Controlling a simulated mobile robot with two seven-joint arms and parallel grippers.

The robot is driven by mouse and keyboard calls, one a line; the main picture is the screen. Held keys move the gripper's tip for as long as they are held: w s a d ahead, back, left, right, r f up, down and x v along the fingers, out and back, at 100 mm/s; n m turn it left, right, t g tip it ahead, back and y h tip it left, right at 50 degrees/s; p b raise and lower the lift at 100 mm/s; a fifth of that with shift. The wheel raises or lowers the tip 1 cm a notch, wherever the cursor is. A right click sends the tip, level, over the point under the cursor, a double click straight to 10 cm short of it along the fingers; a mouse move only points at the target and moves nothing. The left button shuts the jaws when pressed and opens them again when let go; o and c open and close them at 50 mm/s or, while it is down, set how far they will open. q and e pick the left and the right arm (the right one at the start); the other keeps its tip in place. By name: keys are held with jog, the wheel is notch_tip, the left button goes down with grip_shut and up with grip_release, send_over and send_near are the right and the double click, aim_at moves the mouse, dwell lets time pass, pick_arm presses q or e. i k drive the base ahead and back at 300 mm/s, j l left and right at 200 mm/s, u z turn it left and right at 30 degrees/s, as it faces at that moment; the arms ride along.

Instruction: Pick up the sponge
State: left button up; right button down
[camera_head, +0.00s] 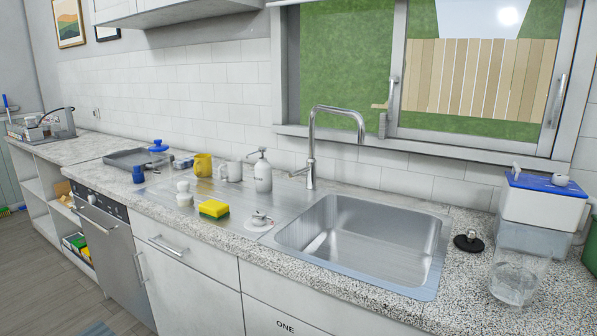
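The sponge (214,209) is yellow with a green layer. It lies on the metal drainboard (160,199) left of the sink basin, close to the front edge of the counter. Nothing covers it. Neither of my grippers shows in the head view.
The sink basin (365,240) with its tall faucet (312,150) is right of the sponge. A clear glass (515,279) is far right.

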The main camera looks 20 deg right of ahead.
aim_at(215, 210)
jog(key=i+j+z, duration=0.1)
jog(key=i+j, duration=0.3)
jog(key=i+j+z, duration=0.15)
jog(key=i+j, duration=0.25)
jog(key=j, duration=0.15)
jog(key=i+j+z, duration=0.1)
jog(key=i+j, duration=0.25)
jog(key=j, duration=0.2)
